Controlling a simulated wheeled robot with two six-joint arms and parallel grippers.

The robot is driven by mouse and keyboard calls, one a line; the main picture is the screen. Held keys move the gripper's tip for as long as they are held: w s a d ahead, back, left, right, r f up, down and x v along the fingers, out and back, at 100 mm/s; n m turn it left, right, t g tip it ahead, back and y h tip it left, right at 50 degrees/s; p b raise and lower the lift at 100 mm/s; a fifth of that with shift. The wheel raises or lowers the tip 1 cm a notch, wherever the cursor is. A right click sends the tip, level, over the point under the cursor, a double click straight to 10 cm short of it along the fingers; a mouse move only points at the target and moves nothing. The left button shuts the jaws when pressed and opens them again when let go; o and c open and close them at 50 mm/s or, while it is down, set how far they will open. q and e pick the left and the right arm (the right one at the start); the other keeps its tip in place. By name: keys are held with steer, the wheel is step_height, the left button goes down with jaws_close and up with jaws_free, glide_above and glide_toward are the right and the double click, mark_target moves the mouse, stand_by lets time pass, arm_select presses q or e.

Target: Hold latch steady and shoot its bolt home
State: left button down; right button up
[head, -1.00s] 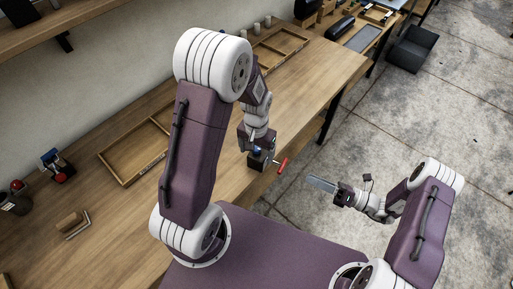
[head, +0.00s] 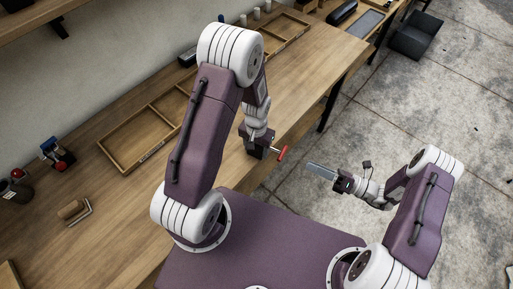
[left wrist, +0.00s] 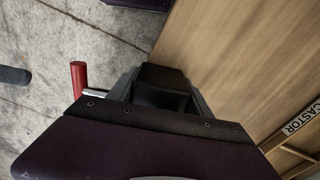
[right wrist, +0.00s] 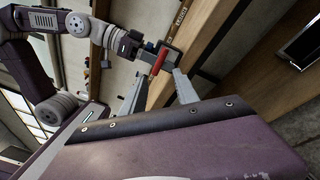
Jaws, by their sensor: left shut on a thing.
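My left gripper (head: 258,146) is shut on the latch, a dark block (left wrist: 165,85), and holds it above the bench near its front edge. The latch's bolt has a red handle (head: 283,153) on a silver rod, sticking out towards the floor side. It also shows in the left wrist view (left wrist: 78,80). My right gripper (head: 322,171) is open and empty over the floor, a short way right of the red handle and apart from it. In the right wrist view the red handle (right wrist: 160,61) appears between the two spread fingers (right wrist: 160,90), farther off. The bolt's seat is hidden.
The wooden bench (head: 225,165) runs along the wall, with a divided tray (head: 128,158) at its back. A wooden-handled piece (head: 73,209) and a red-and-blue item (head: 56,153) lie to the left. The bare floor (head: 310,220) by my right arm is clear.

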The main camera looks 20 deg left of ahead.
steer(key=shift+c, duration=0.3)
steer(key=c, duration=0.5)
steer(key=shift+s+f+n, duration=0.1)
steer(key=shift+f+n, duration=0.1)
steer(key=shift+n, duration=0.6)
jaws_close()
steer(key=n+h, duration=0.2)
steer(key=n, duration=0.7)
glide_toward(282, 153)
steer(key=w+a+f, duration=0.1)
steer(key=a, duration=0.5)
steer(key=shift+f, duration=0.35)
